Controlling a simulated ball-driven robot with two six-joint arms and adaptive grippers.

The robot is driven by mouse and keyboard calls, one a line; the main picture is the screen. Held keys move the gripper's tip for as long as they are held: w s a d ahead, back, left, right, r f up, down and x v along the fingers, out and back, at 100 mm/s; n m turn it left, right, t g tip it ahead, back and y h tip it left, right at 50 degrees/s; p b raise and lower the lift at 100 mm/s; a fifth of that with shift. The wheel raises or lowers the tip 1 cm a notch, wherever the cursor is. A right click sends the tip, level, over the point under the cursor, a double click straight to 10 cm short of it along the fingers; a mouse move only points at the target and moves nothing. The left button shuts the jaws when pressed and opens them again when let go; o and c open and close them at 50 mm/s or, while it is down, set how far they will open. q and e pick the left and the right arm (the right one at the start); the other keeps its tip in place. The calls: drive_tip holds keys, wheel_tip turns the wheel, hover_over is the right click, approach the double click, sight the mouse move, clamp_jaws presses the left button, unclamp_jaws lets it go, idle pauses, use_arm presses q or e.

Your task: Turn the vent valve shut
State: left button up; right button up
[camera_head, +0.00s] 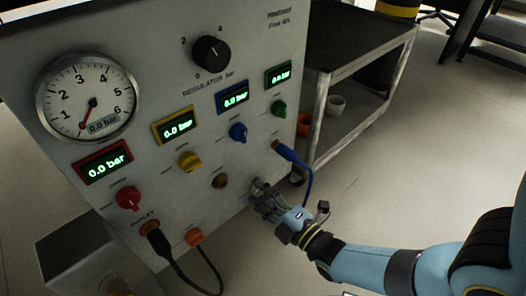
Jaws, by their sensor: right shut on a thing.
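My right gripper (263,193) reaches in from the right and is at the lower right of the grey control panel (245,170). It is shut on a small valve handle there, which I take for the vent valve; the fingers hide most of it, so its angle cannot be told. An orange knob (194,237) sits on the panel lower left of the gripper, its label too small to read. The round gauge (86,97) and the displays read 0.0 bar. My left gripper is not in view.
A blue hose (308,178) hangs from its socket close beside my right gripper. A black cable (178,262) runs from the outlet. Red, yellow, blue and green knobs and a black regulator dial (211,53) are higher. A grey cart (318,110) stands behind; floor is free at right.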

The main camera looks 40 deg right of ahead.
drive_tip(key=shift+n, duration=0.6)
drive_tip(key=o, duration=1.1)
drive_tip(key=shift+o, duration=0.2)
